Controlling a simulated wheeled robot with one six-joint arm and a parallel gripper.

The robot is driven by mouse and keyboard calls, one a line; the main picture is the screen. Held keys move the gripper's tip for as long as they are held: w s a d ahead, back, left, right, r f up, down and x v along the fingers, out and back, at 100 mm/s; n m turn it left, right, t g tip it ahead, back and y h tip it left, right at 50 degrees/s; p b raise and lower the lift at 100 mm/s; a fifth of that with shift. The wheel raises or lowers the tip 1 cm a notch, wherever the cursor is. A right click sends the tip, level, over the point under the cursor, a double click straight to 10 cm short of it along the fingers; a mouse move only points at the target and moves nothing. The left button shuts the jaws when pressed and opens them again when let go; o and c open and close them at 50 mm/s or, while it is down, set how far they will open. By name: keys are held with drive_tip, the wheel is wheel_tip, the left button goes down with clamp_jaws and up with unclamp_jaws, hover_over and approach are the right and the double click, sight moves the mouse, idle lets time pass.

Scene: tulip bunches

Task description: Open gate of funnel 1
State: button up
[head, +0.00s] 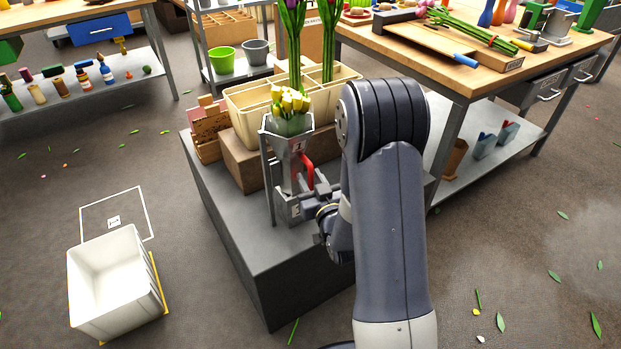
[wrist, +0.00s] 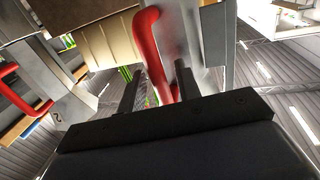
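Funnel 1 (head: 292,142) is a grey metal funnel on a stand, with a "1" on its front and yellow tulips (head: 289,101) in its top. Its red gate handle (head: 305,170) shows on its right side in the head view. My gripper (head: 302,200) is low beside the funnel, close to the handle, partly hidden by my arm. In the wrist view the red handle (wrist: 148,45) runs down between the two fingers of my gripper (wrist: 160,80). The fingers are apart, with gaps beside the red bar. Whether either finger touches it is unclear.
The funnel stands on a dark grey platform (head: 285,268) beside a cream divided crate (head: 244,117). A white bin (head: 112,278) is on the floor at left. A workbench (head: 450,75) stands at right. A second red handle (wrist: 20,85) near a "2" label shows in the wrist view.

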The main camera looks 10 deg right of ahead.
drive_tip(key=shift+w, duration=0.2)
clamp_jaws()
idle(0.5)
